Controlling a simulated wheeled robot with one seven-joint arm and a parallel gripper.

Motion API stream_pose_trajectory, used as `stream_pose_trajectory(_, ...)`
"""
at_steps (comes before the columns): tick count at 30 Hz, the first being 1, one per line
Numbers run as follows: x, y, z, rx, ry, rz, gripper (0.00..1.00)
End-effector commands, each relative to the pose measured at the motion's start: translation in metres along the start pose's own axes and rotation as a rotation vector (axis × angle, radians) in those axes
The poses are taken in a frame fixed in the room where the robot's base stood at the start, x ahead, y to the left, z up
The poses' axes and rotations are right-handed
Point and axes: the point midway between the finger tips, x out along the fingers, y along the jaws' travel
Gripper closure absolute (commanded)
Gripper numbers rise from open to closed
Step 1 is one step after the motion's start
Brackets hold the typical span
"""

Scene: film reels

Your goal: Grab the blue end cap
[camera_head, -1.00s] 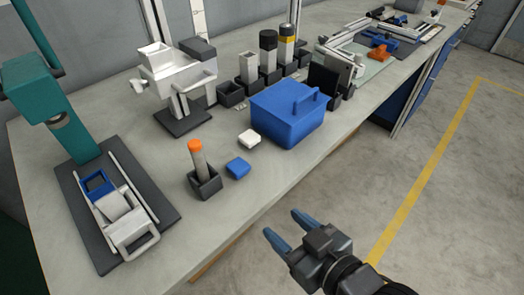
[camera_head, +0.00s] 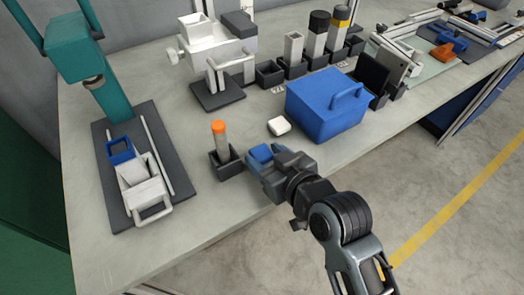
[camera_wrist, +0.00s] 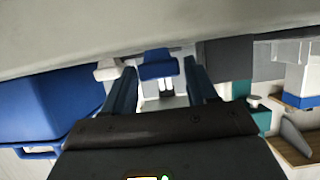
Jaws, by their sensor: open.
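The blue end cap (camera_head: 261,152) is a small blue block on the table, just right of the orange-topped tube. My gripper (camera_head: 266,160) is open at the cap, low over the table's front edge, and its fingers partly cover the cap in the head view. In the wrist view the blue end cap (camera_wrist: 158,66) shows between the two blue fingers, near their tips. Gaps show on both sides there. I cannot tell how far the fingertips reach along its sides.
A dark holder (camera_head: 228,167) with the orange-topped tube (camera_head: 221,140) stands close left of my gripper. A white cap (camera_head: 279,126) lies just behind. A large blue box (camera_head: 322,112) stands to the right. The teal press (camera_head: 78,62) is at the left. Bare table lies front left.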

Motion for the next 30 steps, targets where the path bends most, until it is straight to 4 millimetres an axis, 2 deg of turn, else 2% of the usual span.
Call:
stream_pose_trajectory(3,0.0103,-0.0002,0.0004,0.0,-0.001,0.0,0.43)
stream_pose_trajectory(11,0.0121,0.0001,0.0006,0.0,0.0,0.0,0.43)
stream_pose_trajectory(23,0.0119,0.0002,0.0007,0.0,0.0,0.001,0.81)
stream_pose_trajectory(30,0.0116,0.0002,0.0,0.0,0.0,0.001,0.81)
